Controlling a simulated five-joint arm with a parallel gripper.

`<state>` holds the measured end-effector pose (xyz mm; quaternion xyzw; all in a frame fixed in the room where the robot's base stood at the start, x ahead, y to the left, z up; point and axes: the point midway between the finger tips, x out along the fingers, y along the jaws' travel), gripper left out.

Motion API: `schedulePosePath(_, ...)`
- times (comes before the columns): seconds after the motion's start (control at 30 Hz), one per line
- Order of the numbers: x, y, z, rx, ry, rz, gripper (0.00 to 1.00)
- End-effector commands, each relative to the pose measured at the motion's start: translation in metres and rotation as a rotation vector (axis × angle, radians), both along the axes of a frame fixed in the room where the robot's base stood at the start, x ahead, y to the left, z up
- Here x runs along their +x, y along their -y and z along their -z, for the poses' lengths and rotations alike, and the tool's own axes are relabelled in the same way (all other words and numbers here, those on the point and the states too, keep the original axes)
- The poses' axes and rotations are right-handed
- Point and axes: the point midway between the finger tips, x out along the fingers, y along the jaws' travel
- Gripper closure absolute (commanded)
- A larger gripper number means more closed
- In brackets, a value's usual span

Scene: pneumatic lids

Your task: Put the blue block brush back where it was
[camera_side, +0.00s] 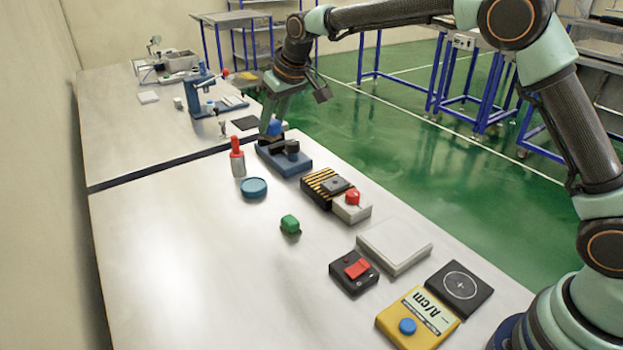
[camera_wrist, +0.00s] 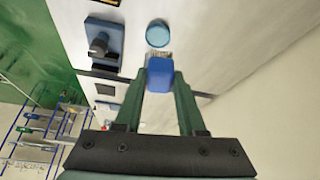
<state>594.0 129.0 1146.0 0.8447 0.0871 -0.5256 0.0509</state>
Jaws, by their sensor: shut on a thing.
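The blue block brush (camera_wrist: 160,74) is between my gripper's fingers in the wrist view, with its pale bristles pointing away from the palm. My gripper (camera_wrist: 160,88) is shut on it. In the side view, my gripper (camera_side: 270,130) is at the far end of the near table, and a bit of the blue brush (camera_side: 275,127) shows at its fingertips. It appears beside or above the blue base with black knobs (camera_side: 284,160); I cannot tell the gap. In the wrist view that base (camera_wrist: 103,48) lies left of the brush, and a blue round disc (camera_wrist: 158,33) lies beyond the bristles.
A red-topped grey cylinder (camera_side: 237,163) stands near the base. A green block (camera_side: 290,226), a striped pad (camera_side: 318,190), a red-button box (camera_side: 350,211), a white slab (camera_side: 393,243) and a yellow gauge (camera_side: 430,308) lie on the near table. Its left part is clear.

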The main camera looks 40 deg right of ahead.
Motion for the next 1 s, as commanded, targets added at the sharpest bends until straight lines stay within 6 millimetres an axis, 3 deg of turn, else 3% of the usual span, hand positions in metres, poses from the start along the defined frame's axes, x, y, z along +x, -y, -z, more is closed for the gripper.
schedulePosePath(0.17,0.000,-0.014,0.008,-0.006,-0.002,-0.033,1.00)
schedulePosePath(0.7,0.000,-0.014,0.132,-0.005,-0.002,-0.031,1.00)
schedulePosePath(1.0,0.001,-0.014,0.156,-0.004,0.002,-0.031,1.00)
